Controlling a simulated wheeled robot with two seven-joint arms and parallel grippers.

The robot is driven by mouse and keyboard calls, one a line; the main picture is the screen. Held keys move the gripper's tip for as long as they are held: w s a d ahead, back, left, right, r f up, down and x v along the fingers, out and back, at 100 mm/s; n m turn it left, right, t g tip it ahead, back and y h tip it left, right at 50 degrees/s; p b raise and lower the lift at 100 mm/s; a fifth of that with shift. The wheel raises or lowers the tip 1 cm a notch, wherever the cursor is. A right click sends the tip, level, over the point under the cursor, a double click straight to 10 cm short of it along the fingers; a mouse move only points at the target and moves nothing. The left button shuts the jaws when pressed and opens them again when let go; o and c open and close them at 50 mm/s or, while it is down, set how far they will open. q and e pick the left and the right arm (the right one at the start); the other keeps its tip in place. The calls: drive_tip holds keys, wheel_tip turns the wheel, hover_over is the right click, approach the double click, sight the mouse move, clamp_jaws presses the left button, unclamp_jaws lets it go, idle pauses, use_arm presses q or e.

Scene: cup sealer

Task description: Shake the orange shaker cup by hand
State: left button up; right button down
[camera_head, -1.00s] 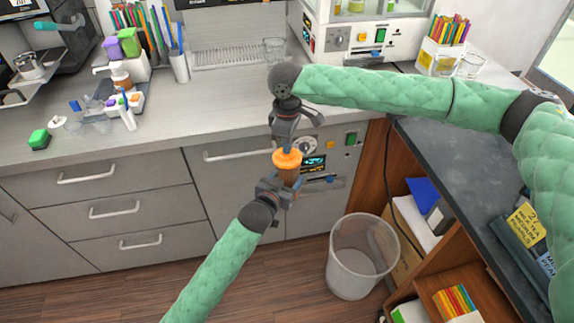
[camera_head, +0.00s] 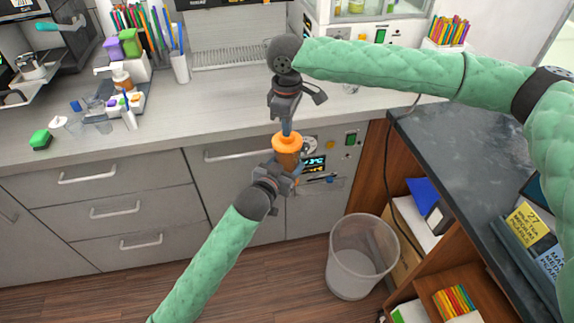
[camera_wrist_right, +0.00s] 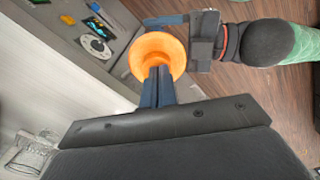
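The orange shaker cup (camera_head: 287,144) is held upright in the air in front of the counter, with its flared orange top uppermost. My left gripper (camera_head: 284,174) comes from below left and is shut around the cup's lower body. My right gripper (camera_head: 287,130) points down from above, its fingers close together at the middle of the cup's top. The right wrist view shows these fingers (camera_wrist_right: 157,85) over the round orange top (camera_wrist_right: 158,53); whether they pinch a part of it is hidden. The left gripper (camera_wrist_right: 188,38) shows beside the cup there.
The counter (camera_head: 160,125) with drawers lies behind the cup. A clear bin (camera_head: 359,258) stands on the floor to the right. A dark side counter (camera_head: 460,165) with shelves is further right. A shaker-free caddy (camera_head: 125,100) stands at the left.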

sight(287, 148)
use_arm(q)
drive_tip(key=shift+r, duration=0.25)
